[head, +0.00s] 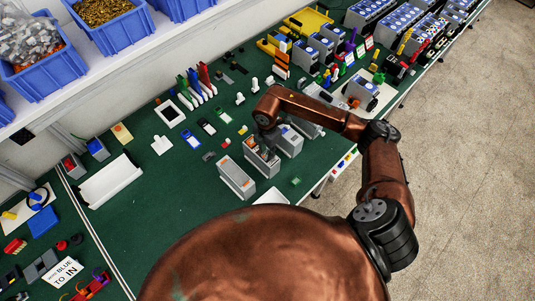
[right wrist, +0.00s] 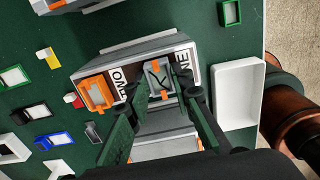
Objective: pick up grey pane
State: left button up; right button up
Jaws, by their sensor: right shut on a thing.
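The grey pane (right wrist: 157,76) is a small grey frame piece at the TWO/ONE-labelled end of a grey housing, seen in the right wrist view. My right gripper (right wrist: 164,92) has its dark green fingers on either side of it and is shut on it. In the head view my right gripper (head: 266,132) is over the grey housing (head: 262,158), and the pane is hard to make out there. An orange frame (right wrist: 97,92) sits beside the pane on the same housing. Whether the pane is clear of the housing cannot be told. My left gripper is not in view.
Other grey housings (head: 236,178) stand close on both sides. A white tray (right wrist: 240,95) lies to the right in the wrist view. Small coloured frames, such as a blue one (right wrist: 55,140) and a green one (right wrist: 232,12), lie around.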

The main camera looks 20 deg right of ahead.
jog(key=shift+r, duration=0.15)
jog(key=shift+w+r+b, duration=0.1)
jog(key=shift+r+b, duration=0.25)
jog(key=shift+r, duration=0.3)
jog(key=s+a+r+b, duration=0.3)
jog(key=s+a+r, duration=0.6)
jog(key=s+r, duration=0.1)
jog(key=shift+s+a+r, duration=0.25)
jog(key=shift+a+r, duration=0.05)
jog(key=shift+r, duration=0.45)
jog(key=shift+o, duration=1)
grip_shut()
jog(key=shift+r+p, duration=0.5)
jog(key=shift+r, duration=0.2)
